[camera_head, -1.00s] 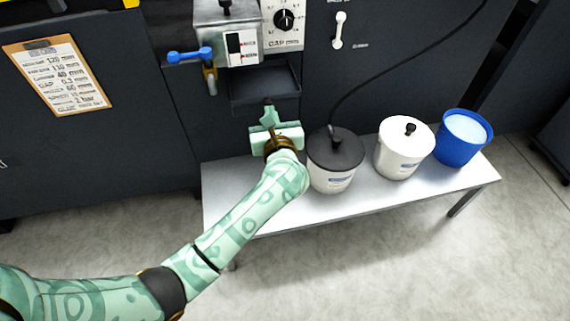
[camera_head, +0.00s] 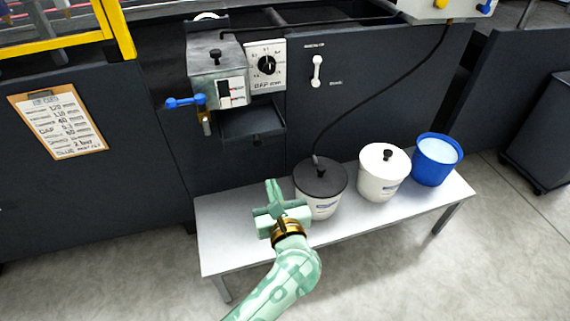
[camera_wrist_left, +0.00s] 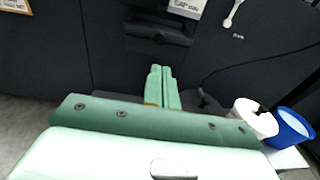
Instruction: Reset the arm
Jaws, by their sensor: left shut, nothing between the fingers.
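My left gripper (camera_head: 272,188) is pale green with a gold ring at the wrist. In the head view it hangs over the left part of the grey bench, left of the black-lidded pot. Its fingers point toward the machine and are shut with nothing between them. In the left wrist view the closed fingers (camera_wrist_left: 162,88) stand together in front of the dark machine face. My right gripper shows in neither view.
The bench (camera_head: 222,262) carries a black-lidded pot (camera_head: 320,207), a white lidded pot (camera_head: 377,190) and a blue bucket (camera_head: 430,172). Behind are a glue tank (camera_head: 207,75) with a blue-handled valve (camera_head: 180,103), a dark tray (camera_head: 250,122), a gap dial (camera_head: 267,66) and a black hose (camera_head: 380,97). A clipboard (camera_head: 62,130) hangs left.

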